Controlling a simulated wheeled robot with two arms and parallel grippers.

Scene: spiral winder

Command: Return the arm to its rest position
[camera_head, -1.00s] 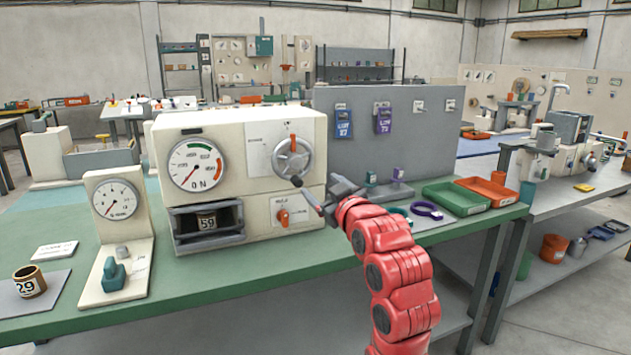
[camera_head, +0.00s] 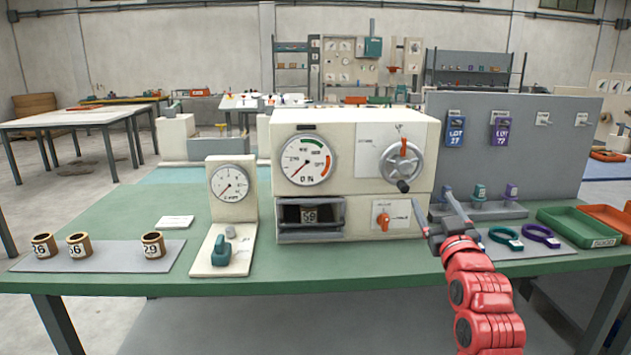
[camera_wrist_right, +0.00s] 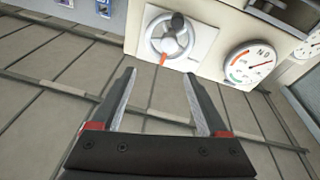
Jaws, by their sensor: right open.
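My right gripper (camera_head: 434,213) is open and empty, at the end of my red arm, in front of the right side of the cream winder machine (camera_head: 355,140). In the right wrist view its two fingers (camera_wrist_right: 160,98) are spread with nothing between them. The machine's round handwheel (camera_head: 402,166) is up and left of the gripper, apart from it; it also shows in the wrist view (camera_wrist_right: 170,38). An orange knob (camera_head: 383,221) is left of the gripper. My left gripper is not in view.
Several numbered cups, one marked 29 (camera_head: 153,245), stand on a grey mat at left. A small gauge stand (camera_head: 233,190) is beside the machine. At right are teal and purple rings (camera_head: 541,236), a green tray (camera_head: 577,228) and a grey panel (camera_head: 560,150) with lot tags.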

